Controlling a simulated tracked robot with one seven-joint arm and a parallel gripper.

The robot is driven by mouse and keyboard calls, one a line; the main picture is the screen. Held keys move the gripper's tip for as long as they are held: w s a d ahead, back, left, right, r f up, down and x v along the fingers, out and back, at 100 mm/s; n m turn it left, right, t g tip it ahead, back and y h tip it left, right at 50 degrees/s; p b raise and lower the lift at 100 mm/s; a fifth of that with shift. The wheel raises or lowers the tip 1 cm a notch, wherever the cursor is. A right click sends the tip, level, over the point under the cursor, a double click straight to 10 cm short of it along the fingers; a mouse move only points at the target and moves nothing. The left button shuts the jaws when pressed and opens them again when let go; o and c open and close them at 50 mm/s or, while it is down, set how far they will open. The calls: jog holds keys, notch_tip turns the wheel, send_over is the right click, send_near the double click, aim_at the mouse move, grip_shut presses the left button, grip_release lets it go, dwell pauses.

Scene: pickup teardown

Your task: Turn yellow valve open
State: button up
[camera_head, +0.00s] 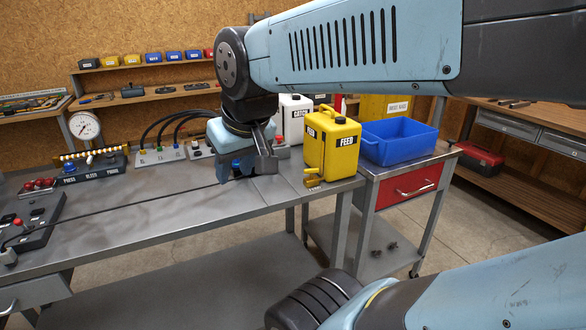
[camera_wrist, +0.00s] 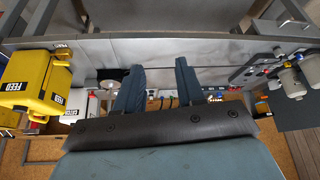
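A yellow can labelled FEED (camera_head: 332,145) stands upright at the right end of the metal bench. A small yellow valve-like fitting (camera_head: 312,179) sits low at its front left; whether it is open or closed I cannot tell. The can also shows at the left of the wrist view (camera_wrist: 32,78). My gripper (camera_head: 243,168) is over the bench, left of the can and apart from it. In the wrist view its two fingers (camera_wrist: 158,80) are spread with nothing visible between them. The arm hides part of the bench behind the gripper.
A white can (camera_head: 293,112) stands behind the yellow one. A blue bin (camera_head: 400,139) sits on a cart to the right. A gauge (camera_head: 85,126), a black panel with a brass-coloured row (camera_head: 88,170) and hose fittings (camera_head: 160,156) line the bench's back. The bench's front middle is clear.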

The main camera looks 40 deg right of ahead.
jog(key=w+d+f+n+g+h, duration=0.6)
jog(key=w+d+f+g+h, duration=0.3)
jog(key=w+d, duration=0.55)
jog(key=n+g+h, duration=0.5)
jog(key=n+h, duration=0.1)
jog(key=h, duration=0.1)
send_near(312, 169)
jog(key=x, duration=1)
jog(key=shift+w+f, duration=0.1)
jog(key=shift+w, duration=0.05)
jog(key=shift+c, duration=0.4)
grip_shut()
jog(key=shift+n, duration=0.3)
